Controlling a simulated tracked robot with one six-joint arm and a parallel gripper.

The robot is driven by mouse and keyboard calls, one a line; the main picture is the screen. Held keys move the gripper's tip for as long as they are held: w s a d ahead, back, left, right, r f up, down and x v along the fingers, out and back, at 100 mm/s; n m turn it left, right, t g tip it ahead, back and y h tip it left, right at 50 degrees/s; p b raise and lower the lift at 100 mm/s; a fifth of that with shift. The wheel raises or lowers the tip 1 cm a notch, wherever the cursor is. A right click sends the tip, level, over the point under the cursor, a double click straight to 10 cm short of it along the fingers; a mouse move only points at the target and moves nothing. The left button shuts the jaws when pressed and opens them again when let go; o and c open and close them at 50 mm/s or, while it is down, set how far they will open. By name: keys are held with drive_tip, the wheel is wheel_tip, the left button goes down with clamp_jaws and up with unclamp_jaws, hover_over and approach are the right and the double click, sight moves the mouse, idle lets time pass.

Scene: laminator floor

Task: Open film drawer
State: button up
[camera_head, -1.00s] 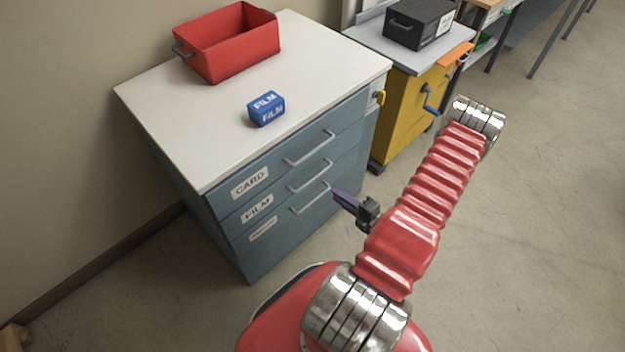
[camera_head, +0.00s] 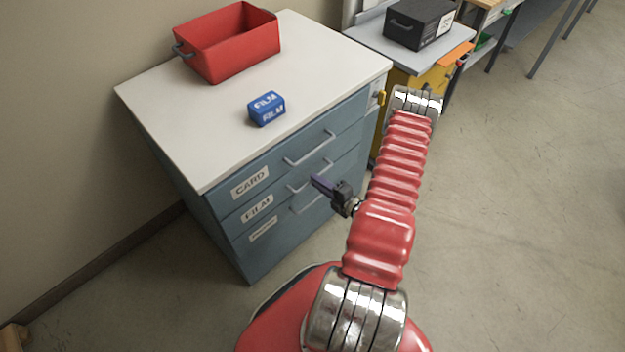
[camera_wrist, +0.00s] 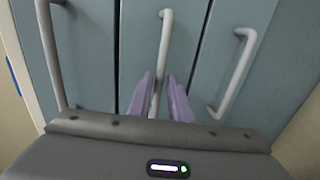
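The film drawer (camera_head: 283,203) is the middle of three blue-grey drawers, with a "FILM" label and a grey bar handle (camera_head: 298,186). It is shut, flush with the cabinet front. My gripper (camera_head: 318,182) is in front of this handle and hides part of it. In the wrist view, the purple fingers of my gripper (camera_wrist: 161,98) are apart. The middle handle (camera_wrist: 165,45) runs lengthwise between them, with a gap on each side. I cannot tell exactly how deep the handle lies between the fingers.
The card drawer (camera_head: 285,168) is above and another drawer (camera_head: 285,230) below, both shut with similar handles. A red bin (camera_head: 228,50) and a blue film box (camera_head: 266,109) stand on the white cabinet top (camera_head: 190,130). The floor to the right is clear.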

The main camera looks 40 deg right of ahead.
drive_tip(key=shift+x, duration=1.35)
drive_tip(key=shift+c, duration=0.6)
clamp_jaws()
drive_tip(key=shift+a, duration=0.15)
drive_tip(key=shift+s, duration=0.1)
